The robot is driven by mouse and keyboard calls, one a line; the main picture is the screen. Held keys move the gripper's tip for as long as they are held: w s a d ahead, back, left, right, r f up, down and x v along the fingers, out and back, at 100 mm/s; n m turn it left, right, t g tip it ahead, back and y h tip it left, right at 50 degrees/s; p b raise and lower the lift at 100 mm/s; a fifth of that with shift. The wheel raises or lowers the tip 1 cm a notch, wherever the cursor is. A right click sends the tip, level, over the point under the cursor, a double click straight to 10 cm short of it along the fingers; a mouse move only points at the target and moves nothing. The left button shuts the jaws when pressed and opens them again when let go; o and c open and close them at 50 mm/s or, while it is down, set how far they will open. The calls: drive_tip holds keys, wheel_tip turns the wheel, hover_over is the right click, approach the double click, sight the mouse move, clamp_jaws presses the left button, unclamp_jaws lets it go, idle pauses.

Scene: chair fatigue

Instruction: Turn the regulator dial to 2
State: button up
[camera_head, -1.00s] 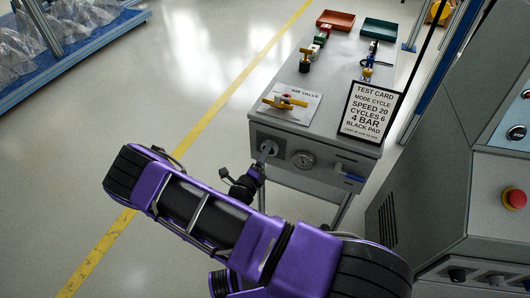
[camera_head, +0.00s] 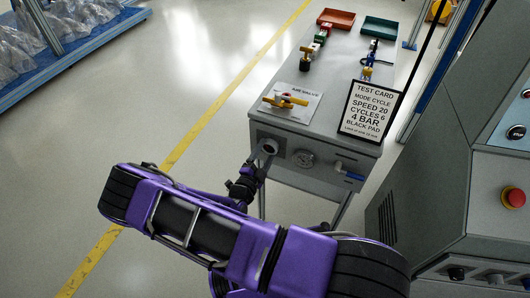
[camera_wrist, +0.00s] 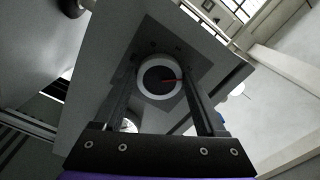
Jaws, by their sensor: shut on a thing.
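The regulator dial (camera_head: 269,147) is a dark round knob with a pale ring, on the front panel of the grey bench. In the wrist view the dial (camera_wrist: 158,82) faces me with a red pointer mark directed to the right of the picture. My gripper (camera_wrist: 160,70) has one finger on each side of the dial and is shut on it. In the head view my gripper (camera_head: 262,160) reaches the dial from below. No scale numbers around the dial are legible.
A round gauge (camera_head: 304,158) and a blue-handled valve (camera_head: 349,175) are on the same panel, right of the dial. A yellow-handled air valve (camera_head: 286,100) and a test card (camera_head: 370,110) are above. A machine with a red button (camera_head: 515,198) stands at the right.

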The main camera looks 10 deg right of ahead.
drive_tip(key=shift+n, duration=0.6)
drive_tip(key=o, duration=1.3)
drive_tip(key=v, duration=1.7)
drive_tip(key=shift+s+a+p, duration=0.1)
drive_tip(key=shift+s+p, duration=0.1)
drive_tip(key=shift+p, duration=0.15)
drive_tip(key=shift+r, duration=0.1)
